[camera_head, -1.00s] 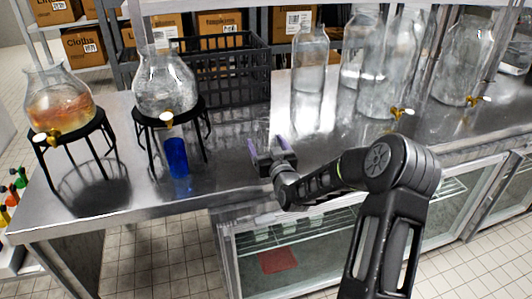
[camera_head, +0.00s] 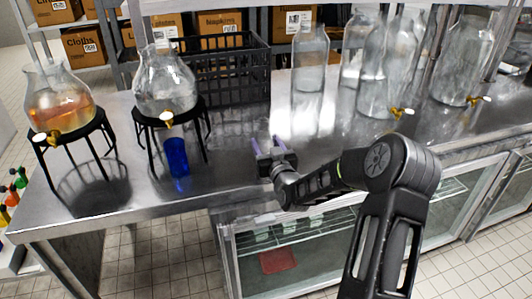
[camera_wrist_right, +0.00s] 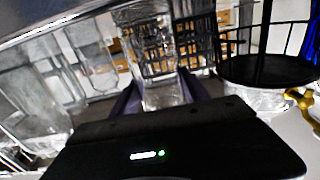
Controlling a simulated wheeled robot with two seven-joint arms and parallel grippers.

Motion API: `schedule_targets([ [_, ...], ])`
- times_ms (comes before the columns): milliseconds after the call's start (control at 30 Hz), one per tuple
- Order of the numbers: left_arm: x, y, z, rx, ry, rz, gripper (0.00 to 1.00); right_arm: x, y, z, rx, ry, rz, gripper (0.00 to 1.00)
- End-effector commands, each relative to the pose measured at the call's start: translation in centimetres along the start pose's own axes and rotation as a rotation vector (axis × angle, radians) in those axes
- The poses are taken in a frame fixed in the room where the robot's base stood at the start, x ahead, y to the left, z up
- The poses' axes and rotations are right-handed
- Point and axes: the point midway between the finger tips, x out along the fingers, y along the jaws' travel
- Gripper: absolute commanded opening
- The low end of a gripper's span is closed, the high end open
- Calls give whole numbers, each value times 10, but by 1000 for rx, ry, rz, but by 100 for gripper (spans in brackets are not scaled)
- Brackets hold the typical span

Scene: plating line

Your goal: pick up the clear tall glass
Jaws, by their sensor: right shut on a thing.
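My right gripper (camera_head: 267,146) is over the steel counter, its two purple-grey fingers closed around the clear tall glass (camera_wrist_right: 158,60). In the right wrist view the glass stands between the fingers (camera_wrist_right: 163,97), see-through with the crate showing behind it. In the head view the glass is very faint against the shiny counter, and I cannot tell whether its base touches the counter. My left gripper is not in view.
A blue glass (camera_head: 177,157) stands by the clear dispenser (camera_head: 164,82) on its black stand. Another dispenser (camera_head: 58,100) holds amber liquid. A black crate (camera_head: 222,72) is behind. Large clear jars (camera_head: 310,60) stand at the back right.

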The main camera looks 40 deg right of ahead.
Motion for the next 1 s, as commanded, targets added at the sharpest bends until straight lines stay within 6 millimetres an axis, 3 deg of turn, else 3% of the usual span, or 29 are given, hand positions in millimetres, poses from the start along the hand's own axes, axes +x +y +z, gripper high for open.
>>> schedule_targets([
  [367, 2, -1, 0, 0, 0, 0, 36, 0, 0, -10, -2, 3, -1, 4],
  [800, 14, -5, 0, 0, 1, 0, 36, 0, 0, -87, -3, 5, 0, 4],
  [1000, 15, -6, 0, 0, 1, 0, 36, 0, 0, -101, -1, 3, 0, 4],
])
